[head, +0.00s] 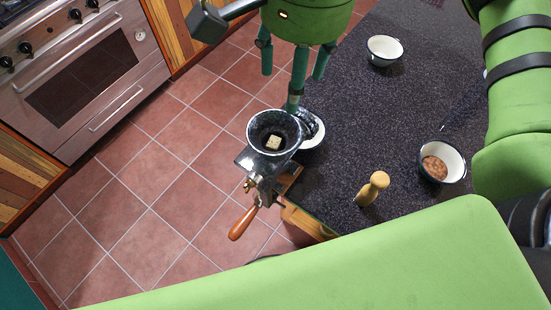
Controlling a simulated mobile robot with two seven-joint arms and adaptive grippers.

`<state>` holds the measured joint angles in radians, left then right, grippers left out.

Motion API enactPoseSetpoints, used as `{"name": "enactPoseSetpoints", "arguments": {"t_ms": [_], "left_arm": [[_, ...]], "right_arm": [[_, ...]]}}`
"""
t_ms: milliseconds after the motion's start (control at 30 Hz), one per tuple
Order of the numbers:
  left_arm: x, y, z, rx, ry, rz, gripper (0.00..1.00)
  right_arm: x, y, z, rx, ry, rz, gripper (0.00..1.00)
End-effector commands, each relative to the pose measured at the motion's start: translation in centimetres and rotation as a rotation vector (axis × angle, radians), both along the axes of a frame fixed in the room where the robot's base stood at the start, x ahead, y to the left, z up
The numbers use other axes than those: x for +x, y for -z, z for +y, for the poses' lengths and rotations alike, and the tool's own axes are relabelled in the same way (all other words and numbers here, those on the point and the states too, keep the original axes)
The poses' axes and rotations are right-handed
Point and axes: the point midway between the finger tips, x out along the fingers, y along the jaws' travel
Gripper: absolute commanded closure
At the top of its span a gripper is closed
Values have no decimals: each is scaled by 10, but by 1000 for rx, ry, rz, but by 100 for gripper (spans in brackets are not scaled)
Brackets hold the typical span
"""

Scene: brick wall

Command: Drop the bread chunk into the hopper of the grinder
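The grinder (259,166) is clamped at the corner of the dark counter, with its round hopper (251,135) open upward and a wooden crank handle (242,222) hanging at the front. The pale bread chunk (273,142) lies inside the hopper. A green gripper (293,85), which I take to be my right one, hangs palm-down just above and behind the hopper. Its teal fingers are spread and hold nothing; one fingertip is close to the hopper's back rim. Whether it touches the rim is unclear. My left gripper is not seen.
A white bowl (316,137) stands behind the grinder, partly hidden. A wooden pusher (372,189) stands on the counter (350,115). A bowl of brown food (459,168) is at right and an empty bowl (385,50) farther back. The oven (75,70) is at left, across the tiled floor.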

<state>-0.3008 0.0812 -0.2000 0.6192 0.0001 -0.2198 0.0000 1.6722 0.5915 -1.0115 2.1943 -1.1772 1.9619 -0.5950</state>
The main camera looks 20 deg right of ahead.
Motion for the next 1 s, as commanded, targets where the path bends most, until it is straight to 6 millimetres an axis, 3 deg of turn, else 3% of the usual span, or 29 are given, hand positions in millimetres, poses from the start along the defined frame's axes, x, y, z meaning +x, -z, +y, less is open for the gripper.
{"name": "enactPoseSetpoints", "arguments": {"t_ms": [100, 300, 1000], "left_arm": [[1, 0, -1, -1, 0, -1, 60], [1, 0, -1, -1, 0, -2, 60], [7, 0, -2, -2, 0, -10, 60]], "right_arm": [[-1, -25, -1, 2, -1, -4, 41], [-2, -48, -2, 0, 0, -1, 41], [-3, -52, -2, 0, -2, 0, 41]]}}
